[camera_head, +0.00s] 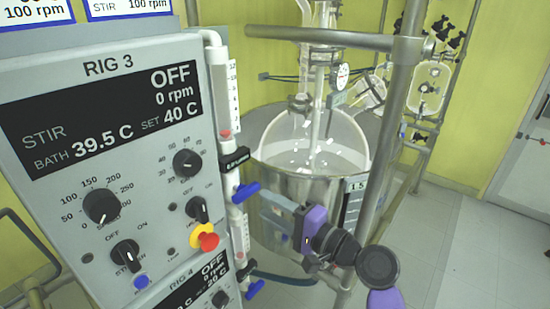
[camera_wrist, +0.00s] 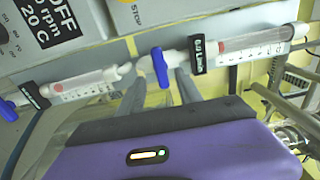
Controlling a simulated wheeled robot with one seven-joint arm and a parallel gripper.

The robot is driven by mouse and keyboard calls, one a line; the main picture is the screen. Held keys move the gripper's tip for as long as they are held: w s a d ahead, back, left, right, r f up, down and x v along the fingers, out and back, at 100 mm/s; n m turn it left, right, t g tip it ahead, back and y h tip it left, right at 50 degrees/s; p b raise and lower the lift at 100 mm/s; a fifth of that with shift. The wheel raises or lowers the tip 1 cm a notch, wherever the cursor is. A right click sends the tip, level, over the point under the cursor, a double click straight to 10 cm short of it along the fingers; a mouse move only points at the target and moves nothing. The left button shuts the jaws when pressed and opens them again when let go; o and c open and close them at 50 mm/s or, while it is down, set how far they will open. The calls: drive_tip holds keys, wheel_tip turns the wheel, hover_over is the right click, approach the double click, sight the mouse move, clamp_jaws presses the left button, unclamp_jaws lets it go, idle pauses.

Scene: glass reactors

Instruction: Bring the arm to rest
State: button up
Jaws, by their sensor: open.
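My gripper (camera_head: 266,209) is in front of the steel bath (camera_head: 283,188) of the glass reactor, with its purple wrist to the right and its fingers pointing left toward the flow-meter tubes beside the control panel. The fingers are apart and nothing shows between them. In the wrist view my gripper (camera_wrist: 174,84) points toward a blue valve handle (camera_wrist: 160,66) on a flow meter. Whether the fingers touch the handle is unclear. In the head view, two blue handles show, an upper one (camera_head: 246,192) and a lower one (camera_head: 255,289).
The RIG 3 panel (camera_head: 120,75) fills the left, with knobs and a red stop button (camera_head: 208,241). A steel post (camera_head: 385,150) stands right of the bath, close to my arm. A glass vessel (camera_head: 313,140) sits in the bath. Tiled floor (camera_head: 465,265) lies open at right.

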drive_tip(key=w+d+t+h, duration=0.1)
drive_tip(key=d+t+h, duration=0.4)
drive_tip(key=d, duration=0.2)
drive_tip(key=s+d+f+n+t+h, duration=0.2)
drive_tip(key=s+d+f+h, duration=0.4)
drive_tip(key=s+d, duration=0.45)
drive_tip(key=s+d+f+n+g+h, duration=0.1)
drive_tip(key=s+d+f+n, duration=0.1)
drive_tip(key=s, duration=1.6)
drive_tip(key=s+d+f+n+g+h, duration=0.2)
drive_tip(key=s+n, duration=0.1)
drive_tip(key=s, duration=1.5)
drive_tip(key=shift+s+d+n+b, duration=0.25)
drive_tip(key=shift+d+n+b, duration=0.1)
drive_tip(key=shift+n, duration=0.05)
